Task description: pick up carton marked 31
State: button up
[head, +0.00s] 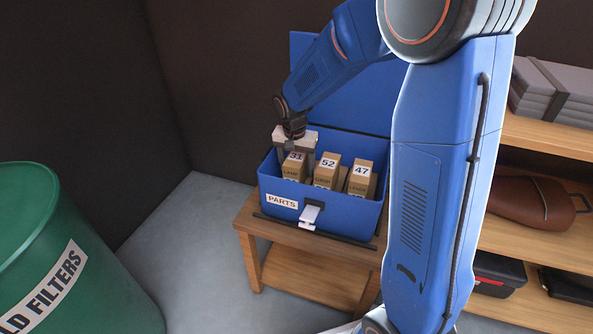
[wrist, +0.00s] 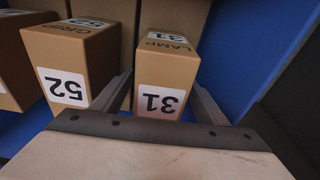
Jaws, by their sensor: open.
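The carton marked 31 (head: 293,166) is a brown box standing at the left end of an open blue parts box (head: 328,213). In the wrist view the carton marked 31 (wrist: 162,80) shows its label upside down, with "LAMP" on it. My gripper (head: 294,149) is over this carton, inside the box's opening. In the wrist view my gripper's fingers (wrist: 160,95) are open, one on each side of the carton. I cannot tell whether they touch it. The carton marked 52 (head: 326,172) stands just to the right in the head view.
The carton marked 47 (head: 361,178) stands farther right in the box. The blue box wall (wrist: 245,50) is close beside one finger. The box rests on a wooden bench (head: 262,250). A green drum (head: 70,250) stands at left, and wooden shelves (head: 520,240) at right.

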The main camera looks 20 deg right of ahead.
jog(key=c, duration=1.3)
jog(key=shift+r, duration=0.1)
